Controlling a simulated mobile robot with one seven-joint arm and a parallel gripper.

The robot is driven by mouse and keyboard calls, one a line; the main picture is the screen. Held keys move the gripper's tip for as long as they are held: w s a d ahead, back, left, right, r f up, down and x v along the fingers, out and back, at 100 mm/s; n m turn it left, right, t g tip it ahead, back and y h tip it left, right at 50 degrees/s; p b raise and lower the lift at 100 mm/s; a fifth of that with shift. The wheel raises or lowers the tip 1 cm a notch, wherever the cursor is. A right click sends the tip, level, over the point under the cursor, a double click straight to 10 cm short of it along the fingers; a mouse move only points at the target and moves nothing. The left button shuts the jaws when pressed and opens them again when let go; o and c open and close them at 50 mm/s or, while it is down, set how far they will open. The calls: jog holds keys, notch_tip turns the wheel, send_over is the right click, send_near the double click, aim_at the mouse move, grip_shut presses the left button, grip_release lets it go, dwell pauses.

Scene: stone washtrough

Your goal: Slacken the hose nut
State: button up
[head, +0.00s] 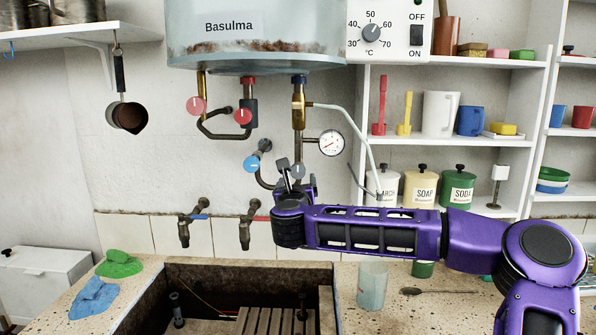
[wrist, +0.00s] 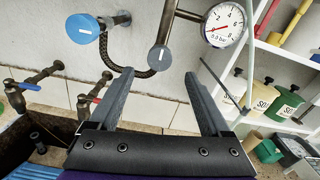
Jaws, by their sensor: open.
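A dark braided hose (wrist: 107,52) curves down from behind a round blue knob (wrist: 84,28) and up towards a vertical pipe with a grey-blue knob (wrist: 160,58). In the head view the hose (head: 262,182) is partly covered by my arm. I cannot clearly pick out the nut at the hose's end; it is small or hidden behind the knob. My gripper (wrist: 158,76) is open and empty, its two fingers apart on either side of the hose's lower bend and the grey-blue knob in the picture. In the head view my gripper (head: 296,180) is in front of the pipes below the boiler.
A pressure gauge (wrist: 223,24) sits right of the pipe. Two taps (head: 190,224) (head: 247,230) stand left, above the trough (head: 180,270). Shelves (head: 455,65) with jars are at right.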

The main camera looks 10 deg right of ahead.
aim_at(298, 172)
jog(key=w, duration=0.3)
jog(key=w+d, duration=0.1)
jog(key=w, duration=0.2)
jog(key=w+p, duration=0.1)
jog(key=w, duration=0.2)
jog(key=shift+d, duration=0.4)
jog(key=shift+c, duration=0.4)
grip_shut()
